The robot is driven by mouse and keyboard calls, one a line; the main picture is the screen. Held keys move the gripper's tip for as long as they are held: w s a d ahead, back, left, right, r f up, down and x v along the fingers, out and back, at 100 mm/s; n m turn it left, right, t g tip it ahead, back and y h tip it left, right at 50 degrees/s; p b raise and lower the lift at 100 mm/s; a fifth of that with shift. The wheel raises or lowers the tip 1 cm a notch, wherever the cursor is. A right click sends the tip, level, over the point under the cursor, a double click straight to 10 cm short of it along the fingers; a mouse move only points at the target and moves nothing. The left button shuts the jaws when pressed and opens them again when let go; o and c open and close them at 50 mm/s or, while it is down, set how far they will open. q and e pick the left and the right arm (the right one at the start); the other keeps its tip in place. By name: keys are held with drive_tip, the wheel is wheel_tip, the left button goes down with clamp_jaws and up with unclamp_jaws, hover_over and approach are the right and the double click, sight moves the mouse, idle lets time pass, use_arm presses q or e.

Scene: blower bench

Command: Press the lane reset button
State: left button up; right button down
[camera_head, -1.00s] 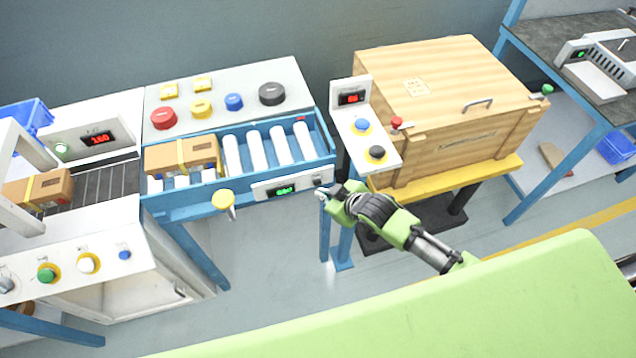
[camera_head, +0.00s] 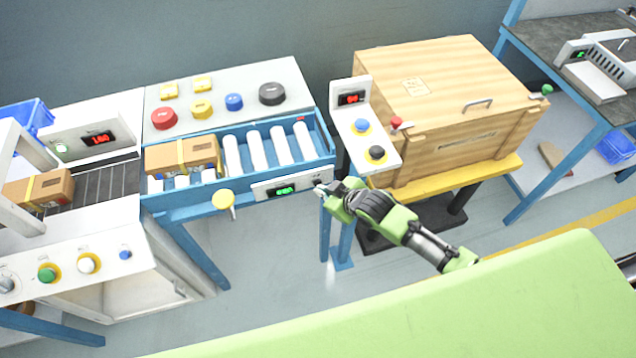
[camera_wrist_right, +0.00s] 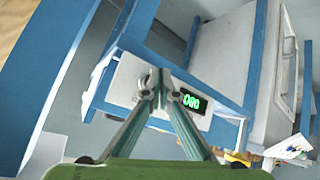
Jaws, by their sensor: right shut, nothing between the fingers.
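A small white panel (camera_head: 262,191) with a green-lit display (camera_head: 285,190) is fixed to the front of the blue roller lane (camera_head: 180,211). My right gripper (camera_head: 319,187) is shut and empty, its tips at the right end of this panel, where a small button would be covered by them. In the right wrist view the shut fingertips (camera_wrist_right: 157,78) lie over the white panel (camera_wrist_right: 128,78), beside the green display (camera_wrist_right: 191,101). Whether the tips touch a button there cannot be told. My left gripper is not in view.
A taped carton (camera_head: 183,154) lies on the rollers. To the right are a control box with blue and black buttons (camera_head: 362,138) and a wooden crate (camera_head: 450,90). A green surface (camera_head: 450,310) fills the foreground.

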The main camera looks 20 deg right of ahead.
drive_tip(key=shift+w, duration=0.35)
idle(0.4)
drive_tip(key=shift+s, duration=0.1)
drive_tip(key=shift+s+p, duration=0.65)
drive_tip(key=shift+s, duration=0.05)
drive_tip(key=s+p, duration=0.3)
drive_tip(key=s, duration=0.2)
drive_tip(key=shift+d+f, duration=0.1)
idle(0.8)
